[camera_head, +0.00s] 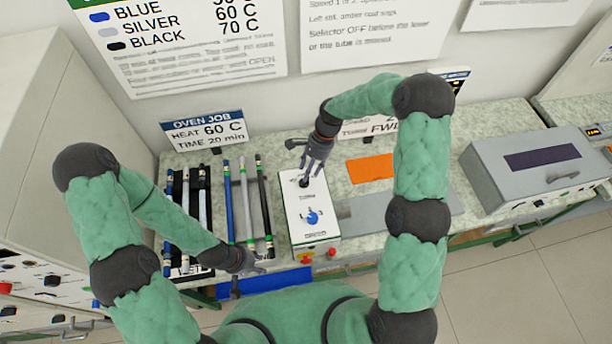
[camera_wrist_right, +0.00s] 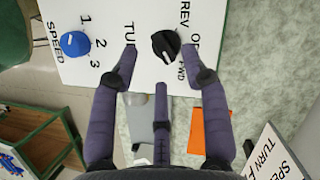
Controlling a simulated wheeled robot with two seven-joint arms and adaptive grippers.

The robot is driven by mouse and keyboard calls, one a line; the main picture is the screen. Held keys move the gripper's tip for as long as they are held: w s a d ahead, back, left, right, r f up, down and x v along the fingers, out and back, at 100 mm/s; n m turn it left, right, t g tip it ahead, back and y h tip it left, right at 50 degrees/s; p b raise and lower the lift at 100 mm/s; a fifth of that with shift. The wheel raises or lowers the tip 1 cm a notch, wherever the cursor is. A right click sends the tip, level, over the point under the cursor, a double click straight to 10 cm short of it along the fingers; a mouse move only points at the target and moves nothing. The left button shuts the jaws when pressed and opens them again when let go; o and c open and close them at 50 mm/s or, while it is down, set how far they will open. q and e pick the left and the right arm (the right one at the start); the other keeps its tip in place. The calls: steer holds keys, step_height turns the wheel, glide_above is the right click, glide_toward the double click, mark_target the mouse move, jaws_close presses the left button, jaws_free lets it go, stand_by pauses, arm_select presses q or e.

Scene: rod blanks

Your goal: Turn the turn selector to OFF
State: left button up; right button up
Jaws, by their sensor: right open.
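The turn selector is a black knob (camera_wrist_right: 166,44) on a white panel, with REV, OFF and FWD printed beside it, partly covered by a finger. Its pale mark seems to lean toward the FWD side. In the head view the knob (camera_head: 304,183) sits near the far end of the white control box (camera_head: 325,238). My right gripper (camera_head: 311,172) is above the knob; in the wrist view its spread fingers (camera_wrist_right: 160,60) are open, with the knob just beyond two fingertips. Contact cannot be told. My left gripper (camera_head: 252,267) is low near the bench's front edge; its fingers are unclear.
A blue SPEED knob (camera_head: 312,218) and a red button (camera_head: 331,252) are on the same box. Blue, silver and black rods (camera_head: 245,200) lie to its left. An orange sheet (camera_head: 370,168) lies to its right. A TURN sign (camera_head: 368,128) stands behind.

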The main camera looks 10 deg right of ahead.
steer(key=shift+x, duration=1.85)
steer(key=shift+d, duration=0.15)
jaws_close()
